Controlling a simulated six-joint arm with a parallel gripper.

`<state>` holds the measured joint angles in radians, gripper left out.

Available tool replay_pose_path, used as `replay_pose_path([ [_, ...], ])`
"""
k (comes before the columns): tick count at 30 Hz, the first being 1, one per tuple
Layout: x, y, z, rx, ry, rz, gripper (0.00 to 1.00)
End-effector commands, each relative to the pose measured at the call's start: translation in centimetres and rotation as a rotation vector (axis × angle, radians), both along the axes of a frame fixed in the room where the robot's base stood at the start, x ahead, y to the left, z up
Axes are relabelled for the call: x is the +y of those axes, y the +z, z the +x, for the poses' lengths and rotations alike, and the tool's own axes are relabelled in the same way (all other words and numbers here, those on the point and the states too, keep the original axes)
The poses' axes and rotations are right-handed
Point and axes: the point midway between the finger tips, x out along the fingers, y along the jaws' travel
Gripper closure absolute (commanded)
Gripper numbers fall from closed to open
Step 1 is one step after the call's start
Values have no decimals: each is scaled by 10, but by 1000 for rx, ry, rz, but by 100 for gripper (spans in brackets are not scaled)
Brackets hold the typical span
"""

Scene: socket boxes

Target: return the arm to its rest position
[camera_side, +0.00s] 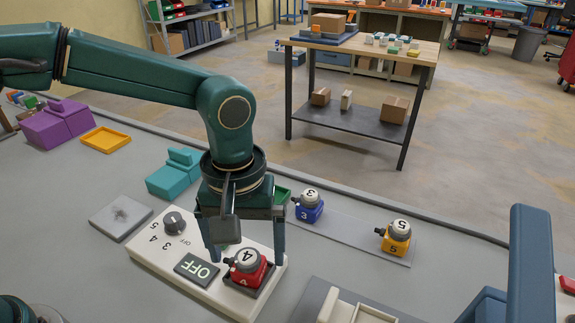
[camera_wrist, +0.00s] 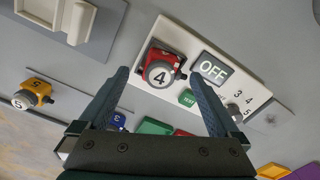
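My gripper (camera_side: 243,250) is open and empty, pointing down over the white panel (camera_side: 160,262). Its two fingers also stand wide apart in the wrist view (camera_wrist: 160,80). The red box numbered 4 (camera_side: 247,268) sits in a dark socket at the panel's near right end. In the wrist view this red box (camera_wrist: 162,68) lies beyond the fingertips, with a gap to them. The panel has a dark dial (camera_side: 174,222) and a display (camera_side: 197,269) reading OFF. Part of the panel is hidden behind my gripper.
The blue box 3 (camera_side: 308,208) and yellow box 5 (camera_side: 396,238) stand on a grey strip to the right. Teal (camera_side: 173,176) and purple (camera_side: 58,124) blocks and a yellow tray (camera_side: 105,140) lie left. A light fixture (camera_side: 350,308) and blue post (camera_side: 530,260) are near right.

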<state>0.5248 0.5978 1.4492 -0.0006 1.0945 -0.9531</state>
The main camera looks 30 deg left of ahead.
Motion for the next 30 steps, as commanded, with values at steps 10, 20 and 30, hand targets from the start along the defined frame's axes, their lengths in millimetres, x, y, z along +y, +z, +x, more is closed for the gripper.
replay_pose_path([
  [10,0,0,0,0,-2,0,0],
  [20,0,16,1,-3,-2,-2,0],
  [30,0,42,1,-3,-3,-1,0],
])
